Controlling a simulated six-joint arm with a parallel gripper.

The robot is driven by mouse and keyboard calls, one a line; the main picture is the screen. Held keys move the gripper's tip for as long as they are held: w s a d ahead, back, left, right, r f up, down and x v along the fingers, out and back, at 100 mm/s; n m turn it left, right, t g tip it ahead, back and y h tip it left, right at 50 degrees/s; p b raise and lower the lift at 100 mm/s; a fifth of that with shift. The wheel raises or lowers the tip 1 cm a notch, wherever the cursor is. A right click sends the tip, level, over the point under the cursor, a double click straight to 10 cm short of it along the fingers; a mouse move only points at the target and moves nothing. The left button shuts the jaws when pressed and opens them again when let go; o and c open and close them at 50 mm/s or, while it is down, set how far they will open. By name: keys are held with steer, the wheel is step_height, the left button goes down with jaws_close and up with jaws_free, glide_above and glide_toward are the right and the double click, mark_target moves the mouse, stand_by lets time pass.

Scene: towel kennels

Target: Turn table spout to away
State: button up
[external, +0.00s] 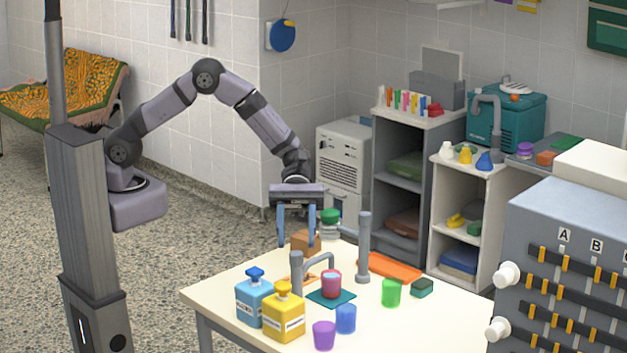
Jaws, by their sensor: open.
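The table spout (318,256) is a thin grey bent pipe on the pale table (225,293). It rises by a short grey post (296,275) and arches to the right, its end over a pink-red cup (331,285) on a teal mat (318,298). My gripper (296,242) is open, pointing down with two blue fingers, and appears above and behind the post. Nothing shows between its fingers but the background and part of a brown block (305,239). I cannot tell its exact depth from the spout.
A taller grey post (364,250) stands right of the spout. Blue (254,300) and yellow (284,317) bottles stand in front. Purple (324,335), blue (346,319) and green (390,292) cups stand nearby. An orange tray (390,267) lies behind. The table's left corner is clear.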

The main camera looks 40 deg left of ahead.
mark_target(296, 251)
steer(key=shift+p+x, duration=0.8)
steer(key=shift+x, duration=2.05)
steer(key=shift+c, duration=0.3)
jaws_close()
